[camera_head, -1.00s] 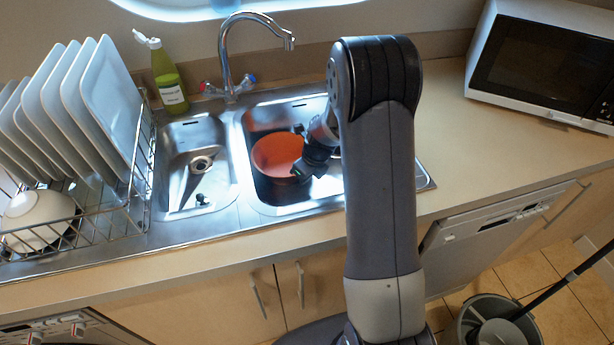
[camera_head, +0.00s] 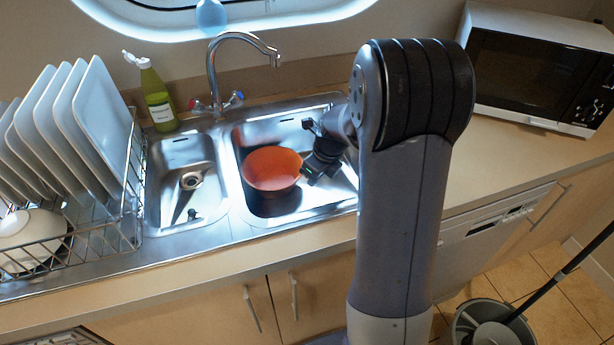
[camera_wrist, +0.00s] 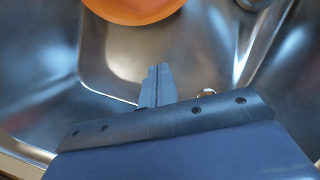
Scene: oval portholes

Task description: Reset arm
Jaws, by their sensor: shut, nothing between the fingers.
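My gripper (camera_wrist: 158,85) is shut and empty in the wrist view, with the steel sink basin below it. In the head view my gripper (camera_head: 312,178) is over the right basin, just right of the orange bowl. My upper arm stands in front of it and hides part of the basin's right side. The orange bowl (camera_head: 271,168) sits in the right basin (camera_head: 300,212). Part of the bowl (camera_wrist: 135,8) also shows at the top of the wrist view, apart from the fingers.
A tap (camera_head: 213,75) rises behind the sink, with a green bottle (camera_head: 158,98) to its left. A dish rack (camera_head: 128,205) with several plates and a white bowl (camera_head: 30,238) stands at the left. A microwave (camera_head: 540,70) is at the back right. The counter (camera_head: 500,165) before it is clear.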

